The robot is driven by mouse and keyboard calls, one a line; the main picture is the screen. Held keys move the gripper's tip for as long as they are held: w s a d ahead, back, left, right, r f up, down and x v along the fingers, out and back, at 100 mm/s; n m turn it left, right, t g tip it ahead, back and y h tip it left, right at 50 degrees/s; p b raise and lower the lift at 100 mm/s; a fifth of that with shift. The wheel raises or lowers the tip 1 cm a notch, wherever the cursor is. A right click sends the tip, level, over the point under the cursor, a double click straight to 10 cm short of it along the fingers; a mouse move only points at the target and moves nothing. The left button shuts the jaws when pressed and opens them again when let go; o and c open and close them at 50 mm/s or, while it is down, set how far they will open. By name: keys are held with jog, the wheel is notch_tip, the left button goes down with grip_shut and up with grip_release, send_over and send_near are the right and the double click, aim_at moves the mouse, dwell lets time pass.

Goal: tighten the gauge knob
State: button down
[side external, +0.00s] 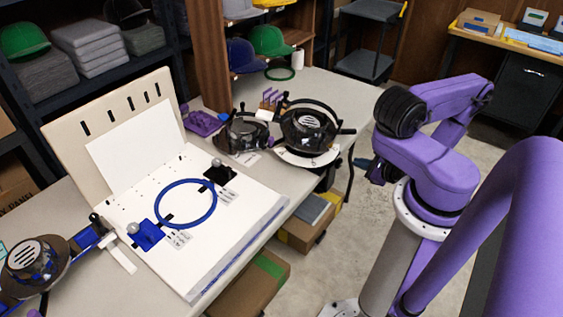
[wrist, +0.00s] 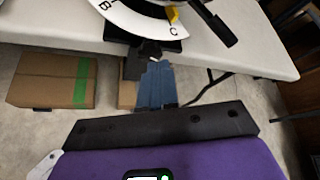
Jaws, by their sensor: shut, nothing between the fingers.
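The gauge is a white curved scale plate (side external: 306,157) on the front of the right-hand black round press at the table's edge. In the wrist view the scale (wrist: 148,20) shows the letters B and C, with a yellow pointer (wrist: 173,14) near C. A black handle (wrist: 215,22) sticks out to its right; in the side view a black handle (side external: 347,131) also sticks out there. I cannot tell which part is the gauge knob. My gripper (side external: 361,165) is shut and empty, apart from the press and off the table edge. Its blue fingers (wrist: 152,62) show below the scale.
A second black press (side external: 241,134) stands to the left. A white board with a blue hoop (side external: 186,204) covers the near table. Cardboard boxes (wrist: 52,80) lie under the table. Shelves with caps (side external: 268,41) stand behind. Open floor lies between my arm and the table.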

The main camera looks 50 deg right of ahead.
aim_at(341, 165)
jog(key=shift+s, duration=0.2)
jog(key=shift+a, duration=0.1)
jog(key=shift+w+a+f, duration=0.35)
jog(key=shift+w+a, duration=0.05)
jog(key=shift+w, duration=0.6)
jog(key=shift+w+a+f, duration=0.35)
jog(key=shift+w+f, duration=0.05)
jog(key=shift+w, duration=0.65)
jog(key=shift+w+a+f, duration=0.35)
jog(key=shift+w+a, duration=0.05)
jog(key=shift+w, duration=0.6)
jog(key=shift+d+r, duration=0.6)
jog(key=shift+d, duration=0.15)
jog(key=shift+d+r, duration=0.1)
jog(key=shift+d, duration=0.5)
jog(key=shift+r, duration=0.1)
